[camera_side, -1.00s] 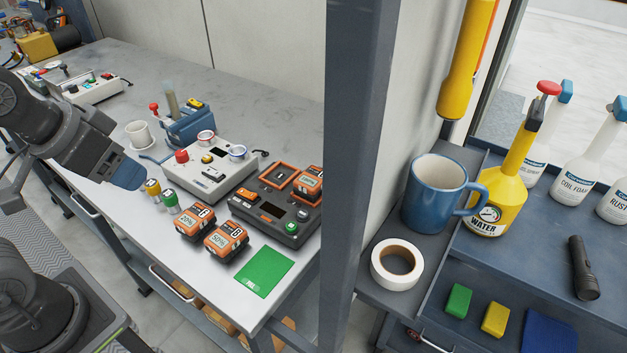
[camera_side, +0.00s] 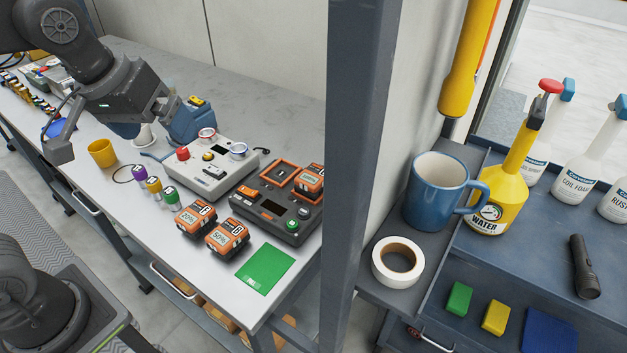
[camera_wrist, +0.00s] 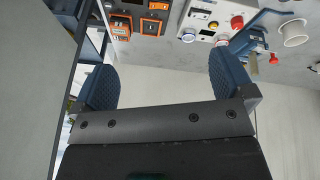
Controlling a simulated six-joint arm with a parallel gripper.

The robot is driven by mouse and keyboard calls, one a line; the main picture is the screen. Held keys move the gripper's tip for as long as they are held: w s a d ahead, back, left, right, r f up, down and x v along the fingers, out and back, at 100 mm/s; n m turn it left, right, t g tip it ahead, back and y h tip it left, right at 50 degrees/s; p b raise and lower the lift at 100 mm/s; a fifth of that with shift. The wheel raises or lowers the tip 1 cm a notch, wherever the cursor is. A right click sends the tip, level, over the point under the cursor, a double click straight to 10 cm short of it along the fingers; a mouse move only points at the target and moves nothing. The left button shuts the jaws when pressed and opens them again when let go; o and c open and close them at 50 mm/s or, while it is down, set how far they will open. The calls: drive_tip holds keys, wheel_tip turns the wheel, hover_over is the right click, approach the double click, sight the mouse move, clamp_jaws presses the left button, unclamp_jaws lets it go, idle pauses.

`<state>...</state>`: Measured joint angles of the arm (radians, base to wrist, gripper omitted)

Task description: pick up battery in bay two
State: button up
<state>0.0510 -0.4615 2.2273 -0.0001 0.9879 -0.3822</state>
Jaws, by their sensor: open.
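The dark charger (camera_side: 262,222) stands on the bench with two orange-rimmed bays at its back. An orange and black battery (camera_side: 309,182) sits in the right one. The left bay (camera_side: 278,176) looks empty. Which bay is number two I cannot tell. Two more batteries, marked 20% (camera_side: 195,218) and 50% (camera_side: 227,237), stand on the bench in front of the charger. My gripper (camera_wrist: 163,80) is open and empty, with blue finger pads. In the side view it is above the bench, left of and apart from the charger. The charger shows partly at the wrist view's top edge (camera_wrist: 145,22).
A control box (camera_side: 213,170) with a red button and a blue holder (camera_side: 190,125) stand between my gripper and the charger. A white cup (camera_side: 145,138) and a yellow cup (camera_side: 102,153) are close by. A green card (camera_side: 265,268) lies at front. A post (camera_side: 355,170) rises at right.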

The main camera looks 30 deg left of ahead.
drive_tip(key=w+d+n+g, duration=0.1)
drive_tip(key=w+d+n, duration=0.15)
drive_tip(key=w, duration=0.35)
drive_tip(key=w+d+n+g, duration=0.1)
drive_tip(key=w+d+n, duration=0.1)
drive_tip(key=w+n, duration=0.35)
drive_tip(key=n+g, duration=0.2)
drive_tip(key=n, duration=0.4)
hover_over(314, 174)
wheel_tip(314, 174, down, 9)
drive_tip(key=f, duration=0.7)
drive_tip(key=shift+s+f, duration=0.25)
drive_tip(key=shift+f, duration=0.1)
drive_tip(key=shift+w+f, duration=0.15)
drive_tip(key=shift+f, duration=1.3)
drive_tip(key=shift+w+f, duration=0.1)
drive_tip(key=shift+f, duration=1.3)
drive_tip(key=shift+c, duration=0.4)
drive_tip(key=shift+r, duration=0.1)
drive_tip(key=c, duration=1)
